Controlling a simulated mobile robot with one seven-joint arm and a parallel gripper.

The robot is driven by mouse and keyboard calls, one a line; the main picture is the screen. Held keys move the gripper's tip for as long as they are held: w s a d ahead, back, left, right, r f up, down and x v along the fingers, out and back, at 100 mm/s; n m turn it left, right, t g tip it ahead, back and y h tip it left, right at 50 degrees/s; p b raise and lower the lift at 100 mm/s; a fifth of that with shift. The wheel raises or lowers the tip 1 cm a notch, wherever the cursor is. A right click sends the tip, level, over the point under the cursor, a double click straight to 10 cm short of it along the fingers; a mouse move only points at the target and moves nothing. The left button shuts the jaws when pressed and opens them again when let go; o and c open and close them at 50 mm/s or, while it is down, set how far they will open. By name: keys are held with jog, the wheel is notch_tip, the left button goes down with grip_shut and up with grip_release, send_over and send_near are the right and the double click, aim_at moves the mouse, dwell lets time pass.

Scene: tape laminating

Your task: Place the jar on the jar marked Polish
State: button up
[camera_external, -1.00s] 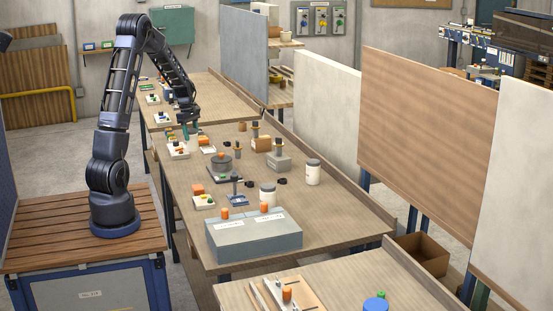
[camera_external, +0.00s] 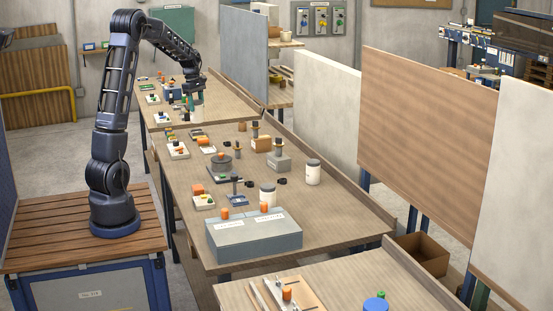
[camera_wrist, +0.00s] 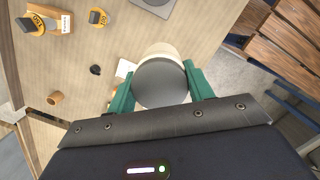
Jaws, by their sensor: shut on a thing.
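My gripper (camera_wrist: 160,88) has its teal fingers shut on a pale jar with a round grey lid (camera_wrist: 162,83) in the wrist view. In the external view my gripper (camera_external: 194,97) is in the air above the far part of the tables; the held jar is small and partly hidden there. Two white jars with dark lids stand upright on the middle table: one (camera_external: 267,195) behind the grey box and one (camera_external: 313,173) to its right. Both are well apart from my gripper. Their labels are too small to read, so I cannot tell which is marked Polish.
A large grey box (camera_external: 254,240) with orange knobs stands at the near end of the middle table. A dark round device (camera_external: 222,165) and a grey block with a post (camera_external: 279,162) stand behind the jars. The table's right front (camera_external: 345,218) is clear.

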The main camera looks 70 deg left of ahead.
jog(key=w+d+r, duration=0.3)
jog(key=w+d, duration=0.4)
jog(key=w, duration=0.5)
jog(key=w+d+r, duration=0.2)
jog(key=w+d, duration=0.4)
jog(key=w, duration=0.6)
jog(key=w+d+r+n, duration=0.1)
jog(key=w+d+r, duration=0.1)
jog(key=w+d, duration=0.8)
jog(key=w+d+r, duration=0.2)
jog(key=w+d, duration=0.5)
jog(key=d, duration=0.7)
jog(key=f, duration=1.9)
jog(key=shift+s+d+f, duration=0.1)
jog(key=shift+d+f, duration=0.1)
jog(key=shift+f, duration=0.1)
jog(key=o, duration=1.1)
